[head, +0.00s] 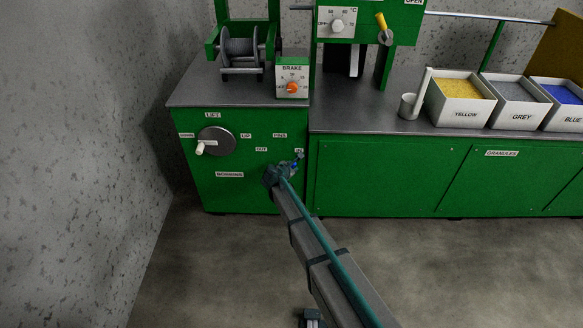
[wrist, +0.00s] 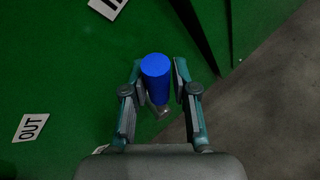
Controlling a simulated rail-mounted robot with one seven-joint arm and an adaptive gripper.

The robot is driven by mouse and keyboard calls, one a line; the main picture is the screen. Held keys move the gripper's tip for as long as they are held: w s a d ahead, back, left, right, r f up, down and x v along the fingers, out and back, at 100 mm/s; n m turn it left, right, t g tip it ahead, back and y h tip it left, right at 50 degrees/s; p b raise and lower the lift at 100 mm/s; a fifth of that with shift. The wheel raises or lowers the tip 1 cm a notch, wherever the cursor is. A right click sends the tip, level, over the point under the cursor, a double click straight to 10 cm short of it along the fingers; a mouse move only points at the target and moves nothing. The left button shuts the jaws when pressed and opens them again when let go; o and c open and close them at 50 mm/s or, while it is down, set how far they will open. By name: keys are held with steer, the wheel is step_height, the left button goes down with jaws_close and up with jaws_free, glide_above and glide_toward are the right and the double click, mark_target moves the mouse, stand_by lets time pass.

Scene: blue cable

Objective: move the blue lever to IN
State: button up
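The blue lever (wrist: 155,78) has a blue cylindrical grip and a grey metal part at its lower end, in the middle of the wrist view. My gripper (wrist: 158,66) has one finger on each side of the blue grip, with narrow gaps visible, so it looks open around it. In the head view my gripper (head: 284,172) is at the green panel's right part, just below the IN label (head: 299,150), and mostly hides the lever. The OUT label (head: 261,149) is to the left. It also shows in the wrist view (wrist: 31,127).
The lift crank (head: 215,141) with a white handle is on the same panel, to the left. The brake box (head: 292,78) and winch (head: 241,50) stand on the bench above. Granule bins (head: 462,100) are at the right. The floor in front is clear.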

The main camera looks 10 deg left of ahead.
steer(key=shift+o, duration=1.4)
steer(key=v, duration=1.2)
